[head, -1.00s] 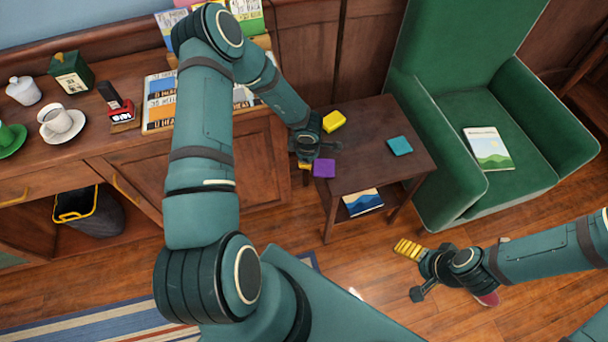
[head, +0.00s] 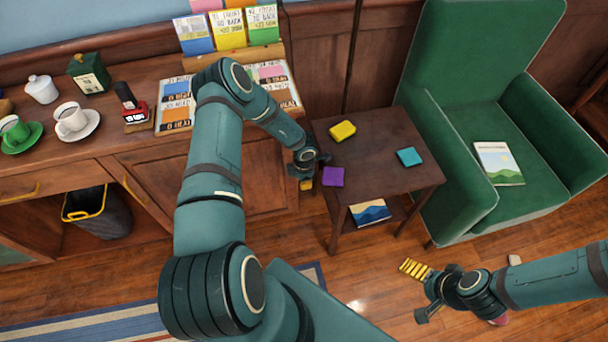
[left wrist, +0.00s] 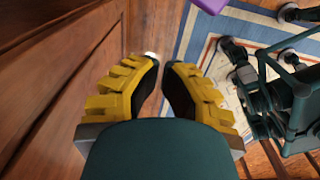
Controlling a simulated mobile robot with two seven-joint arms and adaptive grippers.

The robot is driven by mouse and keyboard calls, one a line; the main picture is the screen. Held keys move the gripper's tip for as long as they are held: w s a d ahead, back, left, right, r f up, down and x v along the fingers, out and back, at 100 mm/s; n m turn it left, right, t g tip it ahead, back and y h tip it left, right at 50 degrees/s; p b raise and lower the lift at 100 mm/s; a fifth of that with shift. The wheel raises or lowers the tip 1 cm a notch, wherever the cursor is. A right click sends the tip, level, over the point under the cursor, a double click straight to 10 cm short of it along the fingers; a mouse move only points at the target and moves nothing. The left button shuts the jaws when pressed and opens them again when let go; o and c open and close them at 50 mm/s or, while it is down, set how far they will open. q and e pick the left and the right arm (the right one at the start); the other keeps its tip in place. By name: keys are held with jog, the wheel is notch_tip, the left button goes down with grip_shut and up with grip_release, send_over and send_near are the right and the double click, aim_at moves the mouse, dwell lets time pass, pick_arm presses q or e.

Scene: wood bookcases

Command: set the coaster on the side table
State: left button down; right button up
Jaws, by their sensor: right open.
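The side table (head: 368,202) is dark wood. On its top lie a purple square (head: 333,177) at the near left corner, a yellow block (head: 342,130) at the back, and a teal square (head: 410,157) at right. I cannot tell which is the coaster. My left gripper (head: 306,186) points down just left of the purple square, beside the table's left edge, apart from it. In the left wrist view its yellow fingers (left wrist: 165,68) have a narrow gap with nothing visible between them; the purple square (left wrist: 208,4) shows at the top edge. My right gripper (head: 418,290) is open and empty, over the floor.
A picture book (head: 370,212) lies on the table's lower shelf. A green armchair (head: 465,210) stands right of the table. A wooden cabinet (head: 220,175) is at left with cups and a book display; a dark bin (head: 100,212) stands in its open bay. The table's top middle is clear.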

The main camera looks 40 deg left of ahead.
aim_at(324, 177)
pick_arm(q)
jog(key=shift+w+d, duration=1.25)
jog(key=shift+w, duration=0.3)
jog(key=w+d, duration=0.1)
jog(key=w+d+b, duration=0.1)
jog(key=shift+w+d+f, duration=0.1)
jog(key=shift+w+d, duration=0.05)
jog(key=shift+w, duration=0.15)
jog(key=shift+s, duration=0.15)
